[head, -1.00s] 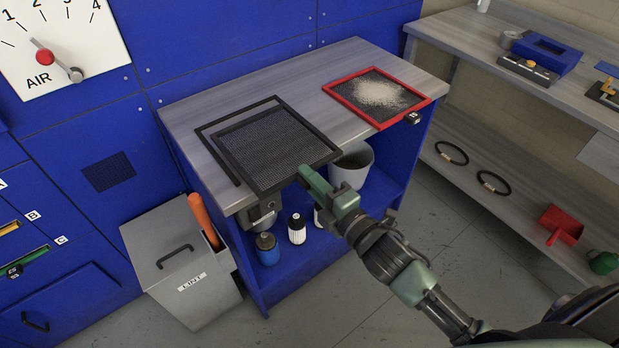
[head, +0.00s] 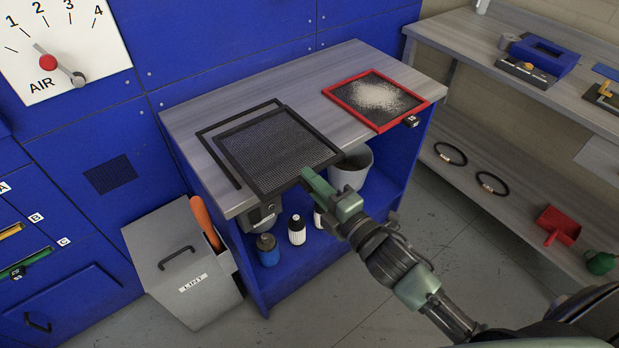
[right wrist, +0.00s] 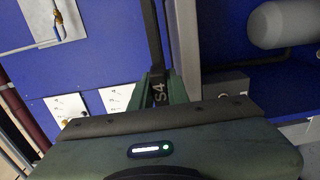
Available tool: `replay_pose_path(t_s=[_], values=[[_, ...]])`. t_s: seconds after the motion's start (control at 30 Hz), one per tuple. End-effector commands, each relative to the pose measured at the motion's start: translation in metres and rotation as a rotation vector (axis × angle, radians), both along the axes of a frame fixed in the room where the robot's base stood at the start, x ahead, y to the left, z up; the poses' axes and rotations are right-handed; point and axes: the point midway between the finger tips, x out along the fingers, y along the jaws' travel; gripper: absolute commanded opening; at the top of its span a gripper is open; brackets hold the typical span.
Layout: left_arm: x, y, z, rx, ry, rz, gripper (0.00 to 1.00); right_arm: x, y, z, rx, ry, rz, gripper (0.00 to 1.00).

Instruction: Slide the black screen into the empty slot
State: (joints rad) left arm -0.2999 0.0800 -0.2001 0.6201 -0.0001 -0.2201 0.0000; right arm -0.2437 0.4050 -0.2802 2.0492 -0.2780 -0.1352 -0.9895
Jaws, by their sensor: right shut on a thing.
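The black screen (head: 275,146), a dark mesh in a black frame, is over the left end of the grey bench top, its near edge overhanging the front. I cannot tell whether it touches the bench. My right gripper (head: 310,178) is shut on its near right edge. In the right wrist view the black frame, marked S4 (right wrist: 158,93), sits between the fingers. At far left of the head view are labels A, B and C, with a yellow-edged piece (head: 11,231) near B and a green-edged one (head: 25,263) near C. No empty slot shows clearly. My left gripper is out of view.
A black angled outline (head: 217,162) lies on the bench behind the screen. A red-framed screen with pale lint (head: 378,127) lies on the right. A grey LINT bin (head: 188,265) stands left of the bench. A bucket (head: 350,170) and bottles stand below. The floor in front is open.

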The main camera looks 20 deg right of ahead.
Motion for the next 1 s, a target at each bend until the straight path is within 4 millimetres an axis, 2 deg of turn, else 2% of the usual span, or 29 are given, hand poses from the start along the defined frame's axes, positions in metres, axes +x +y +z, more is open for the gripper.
replay_pose_path(t_s=[1.0], values=[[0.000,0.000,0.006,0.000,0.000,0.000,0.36,-0.048,-0.017,0.002,0.002,-0.002,0.001,0.00]])
